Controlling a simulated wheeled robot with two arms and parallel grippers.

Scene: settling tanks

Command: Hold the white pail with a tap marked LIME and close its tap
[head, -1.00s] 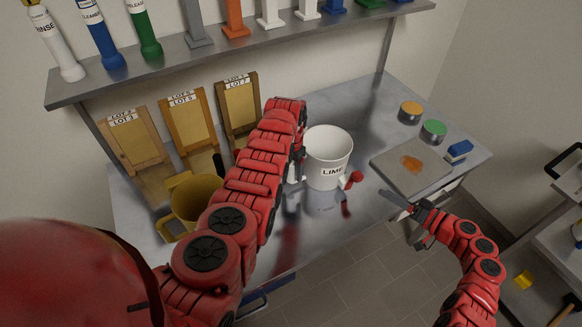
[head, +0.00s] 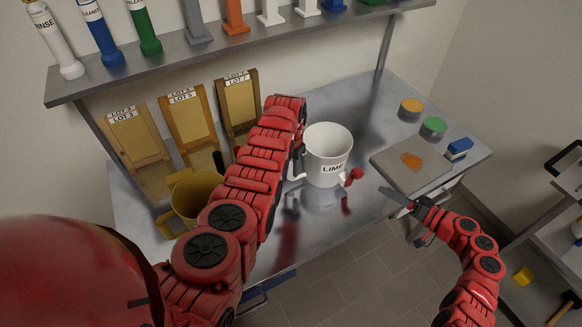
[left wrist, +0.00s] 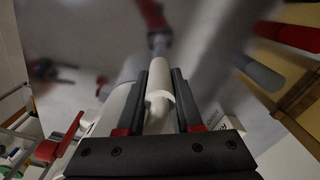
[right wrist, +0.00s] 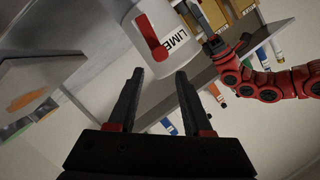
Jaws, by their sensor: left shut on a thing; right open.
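The white pail marked LIME (head: 334,156) stands upright at the front middle of the metal bench. Its red tap (head: 351,177) sticks out on the front right side and also shows in the right wrist view (right wrist: 155,38). My left gripper (head: 298,160) is at the pail's left side. In the left wrist view it is shut on a white rod-like part (left wrist: 158,78), apparently the pail's handle. My right gripper (head: 398,212) is open and empty, right of the tap and apart from it. In the right wrist view its fingers (right wrist: 160,75) point towards the pail and tap.
A yellow pail (head: 195,200) stands left behind my left arm. A shelf (head: 250,55) runs above.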

